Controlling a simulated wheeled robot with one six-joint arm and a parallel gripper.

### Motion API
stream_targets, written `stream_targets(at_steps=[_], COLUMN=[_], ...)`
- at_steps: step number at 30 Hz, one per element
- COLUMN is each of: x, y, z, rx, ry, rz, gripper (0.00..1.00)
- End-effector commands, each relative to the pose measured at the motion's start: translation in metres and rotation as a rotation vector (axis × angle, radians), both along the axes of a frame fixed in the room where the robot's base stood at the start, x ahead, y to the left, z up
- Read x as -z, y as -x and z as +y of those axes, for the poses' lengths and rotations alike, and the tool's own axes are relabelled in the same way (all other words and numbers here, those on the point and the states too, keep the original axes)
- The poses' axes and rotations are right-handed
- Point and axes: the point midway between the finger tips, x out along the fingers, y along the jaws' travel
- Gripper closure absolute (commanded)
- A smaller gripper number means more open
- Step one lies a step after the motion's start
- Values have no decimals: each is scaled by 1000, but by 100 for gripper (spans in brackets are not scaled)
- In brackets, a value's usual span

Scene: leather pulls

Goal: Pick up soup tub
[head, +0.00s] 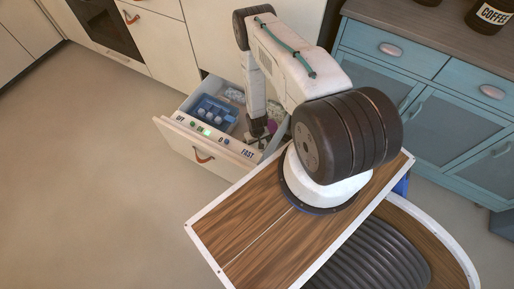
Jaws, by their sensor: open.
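An open drawer (178,138) with a white front and a leather pull stands at the picture's middle left. My arm reaches down into its right part. My gripper (257,140) is low at the drawer, open, small and dark in the view. A purple rounded thing (272,126) shows just right of my gripper, partly hidden by my arm. I cannot tell whether it is the soup tub, or whether my gripper touches it. No other thing is clearly the soup tub.
A blue container (202,117) with several whitish things fills the drawer's left part. Pale crumpled-looking things (233,94) lie behind it. Blue cabinets (425,95) stand at the right, with a coffee jar (488,15) on top. The floor at the left is clear.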

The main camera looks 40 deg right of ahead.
Motion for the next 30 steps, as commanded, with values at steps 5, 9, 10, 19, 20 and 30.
stream_targets(at_steps=[5, 9, 10, 19, 20, 30], x=[0, 0, -1, -3, -4, -49], y=[0, 0, 0, 0, 0, -2], z=[0, 0, 0, 0, 0, -1], rx=[0, 0, 0, 0, 0, 0], ry=[0, 0, 0, 0, 0, 0], rz=[0, 0, 0, 0, 0, -2], gripper=[8, 47, 51, 51, 51, 51])
